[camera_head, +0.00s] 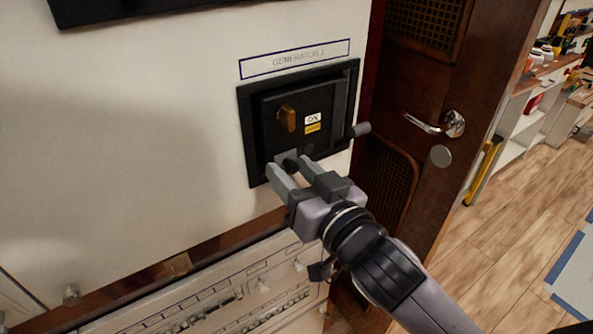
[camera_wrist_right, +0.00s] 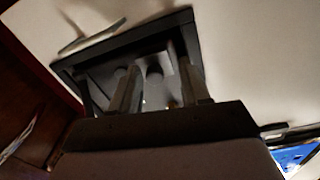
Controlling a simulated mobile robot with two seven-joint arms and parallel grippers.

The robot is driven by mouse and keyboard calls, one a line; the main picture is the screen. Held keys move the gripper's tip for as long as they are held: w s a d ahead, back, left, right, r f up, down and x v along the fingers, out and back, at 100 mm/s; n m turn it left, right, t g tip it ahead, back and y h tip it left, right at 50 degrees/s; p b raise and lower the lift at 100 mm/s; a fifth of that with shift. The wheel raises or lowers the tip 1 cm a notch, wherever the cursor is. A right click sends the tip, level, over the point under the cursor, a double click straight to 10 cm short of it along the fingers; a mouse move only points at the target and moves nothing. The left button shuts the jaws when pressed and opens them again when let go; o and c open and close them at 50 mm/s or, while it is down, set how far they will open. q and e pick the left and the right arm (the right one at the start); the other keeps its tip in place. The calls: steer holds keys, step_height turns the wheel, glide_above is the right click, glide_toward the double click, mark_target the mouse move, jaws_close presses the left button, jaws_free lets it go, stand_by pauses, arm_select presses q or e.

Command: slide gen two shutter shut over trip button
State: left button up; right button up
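The Generator 2 breaker panel (camera_head: 244,126) is a black framed recess in the white wall. It holds a yellow-brown knob (camera_head: 287,119), an ON label and a dark round button (camera_head: 308,148), possibly the trip button. A small grey shutter plate (camera_head: 287,155) with a black knob (camera_head: 291,165) is low in the panel, left of that button. My right gripper (camera_head: 288,169) is open, its fingers either side of the black knob. In the right wrist view the knob (camera_wrist_right: 154,73) stands between the spread fingers, with gaps showing. My left gripper is out of view.
A brown door with a metal handle (camera_head: 436,124) is to the right. A lower panel with several switches (camera_head: 225,300) lies below. Open floor is at far right.

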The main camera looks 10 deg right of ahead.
steer(key=shift+d, duration=0.1)
steer(key=v, duration=0.7)
stand_by(0.6)
